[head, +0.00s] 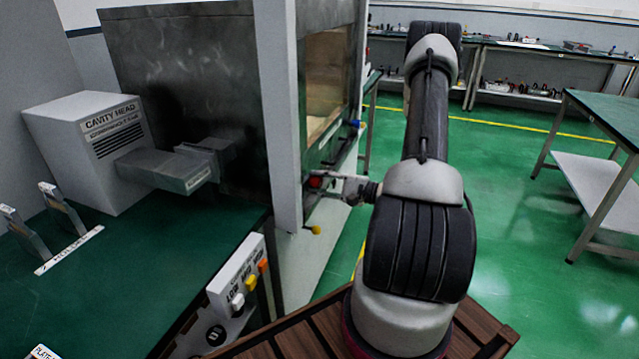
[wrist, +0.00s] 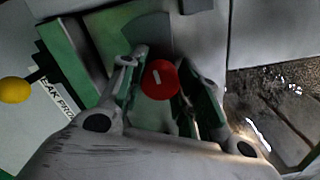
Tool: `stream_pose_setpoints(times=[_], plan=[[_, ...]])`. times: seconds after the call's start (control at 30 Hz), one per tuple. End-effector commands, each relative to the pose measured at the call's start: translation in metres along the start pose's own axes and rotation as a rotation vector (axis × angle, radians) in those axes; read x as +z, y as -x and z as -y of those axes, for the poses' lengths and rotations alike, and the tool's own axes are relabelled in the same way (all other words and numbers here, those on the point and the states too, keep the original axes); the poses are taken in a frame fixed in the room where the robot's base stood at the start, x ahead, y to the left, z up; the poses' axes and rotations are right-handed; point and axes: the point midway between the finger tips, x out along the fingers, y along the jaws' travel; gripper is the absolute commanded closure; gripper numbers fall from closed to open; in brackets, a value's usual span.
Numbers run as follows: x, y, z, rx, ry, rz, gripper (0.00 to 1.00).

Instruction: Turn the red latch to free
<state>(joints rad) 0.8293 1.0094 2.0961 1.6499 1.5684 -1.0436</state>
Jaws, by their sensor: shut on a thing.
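The red latch (wrist: 160,80) shows in the wrist view as a round red knob with a short white mark on its face. My gripper (wrist: 158,92) has one finger on each side of it and is shut on it. In the head view the red latch (head: 316,182) is a small red spot on the front of the grey cabinet, at the tip of my gripper (head: 330,184). The fingers partly hide the knob's sides. A dark green plate sits behind the knob in the wrist view.
A yellow knob (wrist: 15,90) is left of the latch, beside a partly hidden label (wrist: 57,103). A blue knob (head: 356,124) is farther along the cabinet front.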

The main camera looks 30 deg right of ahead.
Motion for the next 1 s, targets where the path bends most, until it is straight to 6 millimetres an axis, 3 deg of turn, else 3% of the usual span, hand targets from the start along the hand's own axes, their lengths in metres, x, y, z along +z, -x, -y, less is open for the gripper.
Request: stream_pose_setpoints(times=[0.6, 1.0], plan=[[0.0001, 0.0004, -0.0009, 0.002, 0.578, 0.0, 0.92], [0.0001, 0.0005, -0.0012, 0.003, 0.865, 0.001, 0.92]])
